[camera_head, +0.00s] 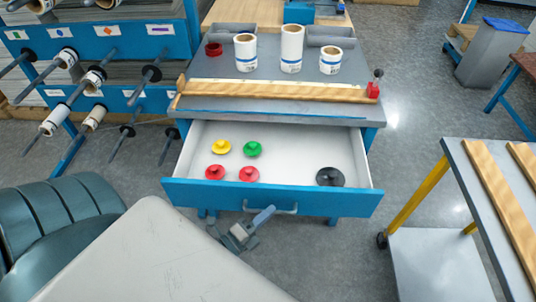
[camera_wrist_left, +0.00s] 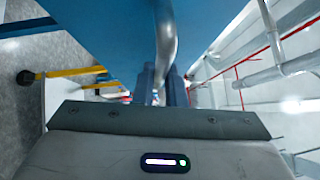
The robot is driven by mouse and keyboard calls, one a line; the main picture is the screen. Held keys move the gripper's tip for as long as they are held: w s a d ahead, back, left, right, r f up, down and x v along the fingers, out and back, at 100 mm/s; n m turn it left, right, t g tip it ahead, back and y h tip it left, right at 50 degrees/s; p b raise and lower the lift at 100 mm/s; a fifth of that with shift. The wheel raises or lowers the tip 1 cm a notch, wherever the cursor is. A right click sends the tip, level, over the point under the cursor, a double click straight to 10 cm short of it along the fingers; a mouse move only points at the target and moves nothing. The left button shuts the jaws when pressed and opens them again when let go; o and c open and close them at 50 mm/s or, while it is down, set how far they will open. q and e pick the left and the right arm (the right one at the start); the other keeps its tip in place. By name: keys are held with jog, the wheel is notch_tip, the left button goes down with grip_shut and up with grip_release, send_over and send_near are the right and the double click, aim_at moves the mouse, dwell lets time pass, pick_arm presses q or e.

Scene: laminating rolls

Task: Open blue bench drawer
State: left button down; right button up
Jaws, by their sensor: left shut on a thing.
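The blue bench drawer (camera_head: 330,203) stands pulled out from under the grey-topped bench (camera_head: 215,88). Its white inside shows. Its metal handle (camera_head: 289,210) is on the middle of the blue front. My left gripper (camera_head: 264,214) is shut on the handle, in front of the drawer. In the left wrist view, the grey handle bar (camera_wrist_left: 166,40) runs down between the gripper's fingers (camera_wrist_left: 160,88), beside the blue drawer front (camera_wrist_left: 100,30). My right gripper is not in view.
In the drawer lie red, yellow and green discs (camera_head: 253,149) and a black disc (camera_head: 330,177). White rolls (camera_head: 291,50) and a wooden bar (camera_head: 270,91) are on the bench. A roll rack (camera_head: 90,70) stands left, a chair (camera_head: 60,220) lower left, a trolley (camera_head: 440,260) right.

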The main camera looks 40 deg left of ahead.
pick_arm(q)
jog(key=shift+s+d, duration=0.4)
jog(key=shift+s, duration=0.25)
jog(key=shift+s+d, duration=0.35)
jog(key=shift+s, duration=0.25)
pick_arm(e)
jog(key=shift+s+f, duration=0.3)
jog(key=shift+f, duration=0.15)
pick_arm(q)
jog(key=c, duration=1.5)
grip_release()
